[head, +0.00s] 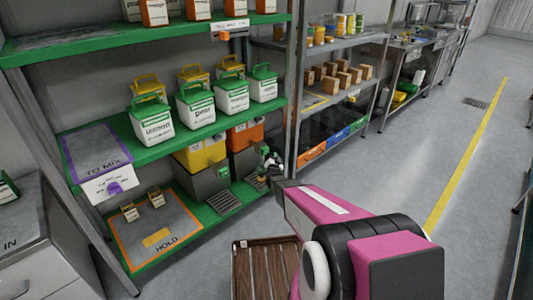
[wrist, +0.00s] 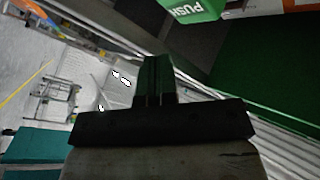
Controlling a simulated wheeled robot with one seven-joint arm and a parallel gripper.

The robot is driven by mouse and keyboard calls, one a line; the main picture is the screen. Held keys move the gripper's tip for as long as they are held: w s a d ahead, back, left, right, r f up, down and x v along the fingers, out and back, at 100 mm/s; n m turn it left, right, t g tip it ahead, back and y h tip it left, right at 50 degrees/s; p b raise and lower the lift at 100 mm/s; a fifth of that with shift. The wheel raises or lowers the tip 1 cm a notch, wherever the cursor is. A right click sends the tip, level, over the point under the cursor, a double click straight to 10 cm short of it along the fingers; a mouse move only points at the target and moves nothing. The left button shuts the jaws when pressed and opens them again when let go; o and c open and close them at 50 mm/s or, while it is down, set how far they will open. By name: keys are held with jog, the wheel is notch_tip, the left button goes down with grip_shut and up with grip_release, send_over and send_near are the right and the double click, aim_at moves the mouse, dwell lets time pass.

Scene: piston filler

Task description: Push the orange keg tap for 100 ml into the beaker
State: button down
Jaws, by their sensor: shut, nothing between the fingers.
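The orange keg (head: 246,136) stands at the right end of the lower green shelf, with a dark grey lower body. Its tap is mostly hidden by my gripper in the head view. In the wrist view a green tap block marked PUSH (wrist: 192,9) shows at the top edge, with a bit of orange beside it. My gripper (head: 268,168) is shut and empty in front of the orange keg. Its closed fingers (wrist: 155,62) point below the PUSH block, with a gap in the picture. I cannot make out a beaker under the tap.
A yellow keg (head: 201,155) stands left of the orange one. Slotted drip trays (head: 224,202) lie before them. A HOLD mat (head: 178,226) bears two small containers. Lidded pails fill the shelf above. A brown slatted crate (head: 262,268) is on the floor below.

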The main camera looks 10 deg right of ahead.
aim_at(268, 152)
jog(key=shift+w+a, duration=0.7)
jog(key=shift+w, duration=0.3)
dwell(1.4)
jog(key=shift+w+a, duration=0.3)
jog(key=shift+w, duration=0.05)
jog(key=shift+w+a, duration=0.4)
jog(key=shift+w, duration=0.15)
dwell(1.1)
jog(key=shift+s+d, duration=0.1)
jog(key=shift+s, duration=0.05)
jog(key=shift+s+d, duration=0.6)
jog(key=shift+s, duration=0.15)
jog(key=shift+s+d, duration=0.75)
jog(key=shift+s, duration=0.3)
jog(key=shift+s+d, duration=0.7)
jog(key=shift+s, duration=0.3)
jog(key=shift+r, duration=0.1)
dwell(0.4)
